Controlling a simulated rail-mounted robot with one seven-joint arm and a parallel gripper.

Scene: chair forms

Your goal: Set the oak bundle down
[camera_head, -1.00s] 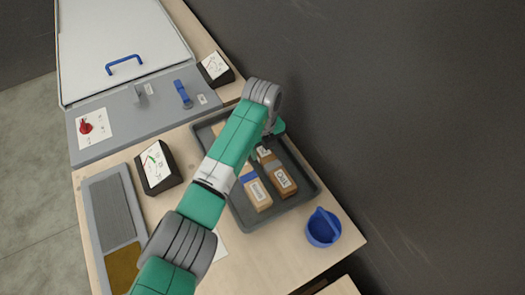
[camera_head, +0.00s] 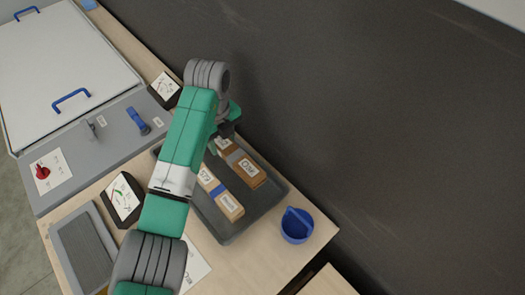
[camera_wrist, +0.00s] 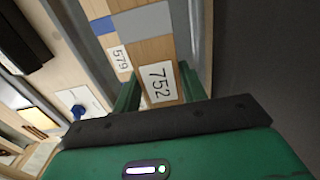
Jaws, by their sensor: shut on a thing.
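The oak bundle (camera_head: 249,170) is a darker brown block with a grey band, in the head view. It is at the dark grey tray (camera_head: 262,210), beside a paler bundle with a blue band (camera_head: 220,194). My gripper (camera_head: 222,138) is at its far end. In the wrist view my gripper (camera_wrist: 158,88) is shut on the grey-banded bundle (camera_wrist: 155,52), with a finger on each side of its 752 label. The blue-banded bundle (camera_wrist: 101,26), labelled 579, lies alongside. Whether the held bundle touches the tray floor cannot be told.
A blue cup-like container (camera_head: 296,228) stands right of the tray. Dark stands with cards (camera_head: 124,200) and a grey panel with a blue lever (camera_head: 138,121) are to the left. A dark wall (camera_head: 400,130) runs behind the bench.

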